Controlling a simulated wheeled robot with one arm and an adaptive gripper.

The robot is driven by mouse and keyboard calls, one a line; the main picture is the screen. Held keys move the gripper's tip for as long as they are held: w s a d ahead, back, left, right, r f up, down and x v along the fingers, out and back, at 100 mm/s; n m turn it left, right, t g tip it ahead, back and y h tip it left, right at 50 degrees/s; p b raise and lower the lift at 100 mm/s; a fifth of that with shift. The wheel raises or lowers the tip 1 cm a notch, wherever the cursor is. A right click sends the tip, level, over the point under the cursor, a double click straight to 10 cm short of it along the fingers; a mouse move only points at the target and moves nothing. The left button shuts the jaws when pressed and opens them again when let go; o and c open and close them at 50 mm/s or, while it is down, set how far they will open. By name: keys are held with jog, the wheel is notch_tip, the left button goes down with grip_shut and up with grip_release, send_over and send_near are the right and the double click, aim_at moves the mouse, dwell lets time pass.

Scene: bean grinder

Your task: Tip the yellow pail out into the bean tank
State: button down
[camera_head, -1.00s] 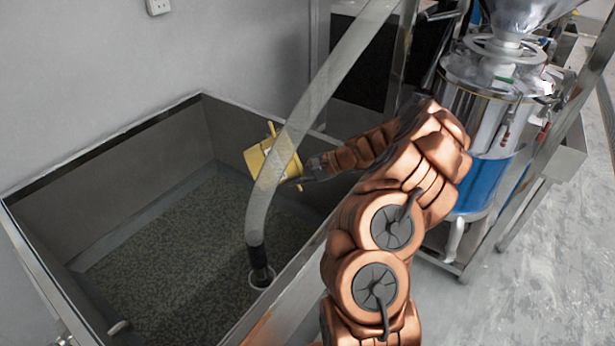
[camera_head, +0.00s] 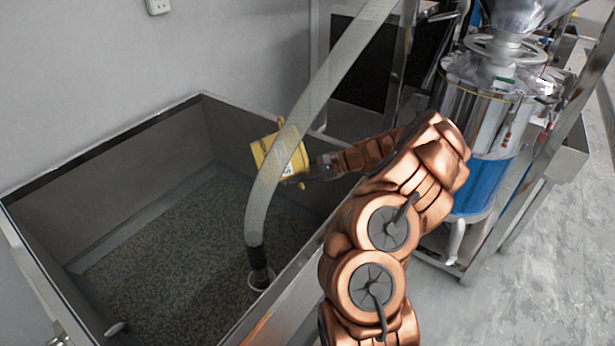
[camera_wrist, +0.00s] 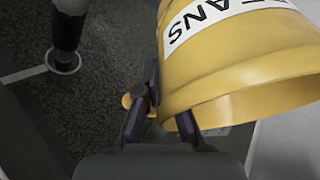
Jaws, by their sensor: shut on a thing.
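The yellow pail (camera_head: 270,160) hangs over the far right part of the bean tank (camera_head: 165,135), partly hidden behind the clear hose. My gripper (camera_head: 315,172) is shut on the pail from its right side. In the wrist view the pail (camera_wrist: 235,70) fills the upper right, tilted, with a white label reading "ANS" and its wide rim toward the lower right. The tank holds a layer of dark green beans (camera_head: 165,250).
A clear hose (camera_head: 300,120) runs down into the tank, its black end (camera_head: 258,265) in a ring near the front right wall. A steel grinder with a blue band (camera_head: 485,185) and metal frame posts stand at right. The tank's left half is open above.

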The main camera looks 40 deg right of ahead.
aim_at(304, 165)
jog(key=shift+r+y+b, duration=0.15)
jog(key=shift+y+b, duration=0.2)
jog(key=shift+y, duration=0.05)
jog(key=shift+s+d+r+m+t+y+b, duration=0.1)
jog(key=shift+d+r+m+t+y+b, duration=0.2)
jog(key=shift+y+b, duration=0.3)
jog(key=shift+s+d+r+m+t+y+b, duration=0.15)
jog(key=shift+d+t+y+b, duration=0.1)
jog(key=shift+t+y+b, duration=0.4)
jog(key=shift+d+r+m+t+y+b, duration=0.2)
jog(key=shift+y+b, duration=0.25)
jog(key=shift+b, duration=0.3)
dwell(0.8)
jog(key=shift+s+d+r+m+t+y+b, duration=0.1)
jog(key=shift+d+r+m+t+y+b, duration=0.15)
jog(key=shift+r, duration=0.25)
jog(key=shift+d+r+m+t+y+b, duration=0.15)
jog(key=shift+r+t+y+b, duration=0.1)
jog(key=shift+r+y, duration=0.15)
dwell(0.5)
dwell(0.6)
